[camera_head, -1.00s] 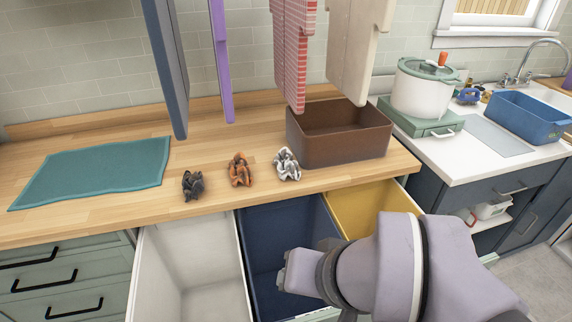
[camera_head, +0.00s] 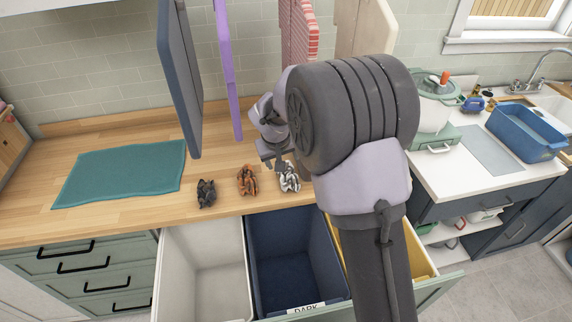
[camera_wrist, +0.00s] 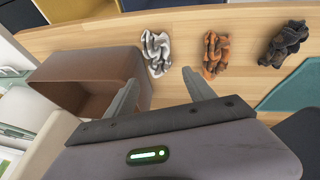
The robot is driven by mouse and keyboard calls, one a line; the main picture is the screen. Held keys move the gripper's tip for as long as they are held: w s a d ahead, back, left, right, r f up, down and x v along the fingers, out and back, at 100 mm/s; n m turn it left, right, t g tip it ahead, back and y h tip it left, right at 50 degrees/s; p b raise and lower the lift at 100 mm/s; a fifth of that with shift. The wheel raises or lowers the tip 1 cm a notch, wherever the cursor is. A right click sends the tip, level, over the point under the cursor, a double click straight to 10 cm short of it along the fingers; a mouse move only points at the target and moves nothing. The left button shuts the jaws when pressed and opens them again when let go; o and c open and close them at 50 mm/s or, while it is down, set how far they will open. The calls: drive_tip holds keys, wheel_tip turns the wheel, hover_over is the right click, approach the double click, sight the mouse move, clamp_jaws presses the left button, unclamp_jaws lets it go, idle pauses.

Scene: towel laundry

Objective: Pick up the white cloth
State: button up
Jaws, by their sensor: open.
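The white cloth (camera_head: 289,176) is a small crumpled bundle with dark patches on the wooden counter, rightmost of three bundles in the head view. In the wrist view the white cloth (camera_wrist: 156,52) lies beyond the fingertips, beside the brown box. My gripper (camera_head: 274,156) is above the counter close to the white cloth in the head view. In the wrist view my gripper (camera_wrist: 162,80) shows its two fingers spread apart with nothing between them. The cloth appears apart from the fingers.
An orange cloth (camera_head: 247,180) and a dark cloth (camera_head: 206,193) lie to the left. The brown box (camera_wrist: 92,67) is mostly hidden in the head view. Open bins, including a blue one (camera_head: 285,240), are below the counter edge. A teal mat (camera_head: 120,173) lies left.

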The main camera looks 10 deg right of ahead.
sight(286, 173)
drive_tip(key=b+x, duration=0.2)
drive_tip(key=x, duration=1.1)
drive_tip(key=shift+w+d+f, duration=0.1)
drive_tip(key=shift+f, duration=0.05)
drive_tip(key=c, duration=1)
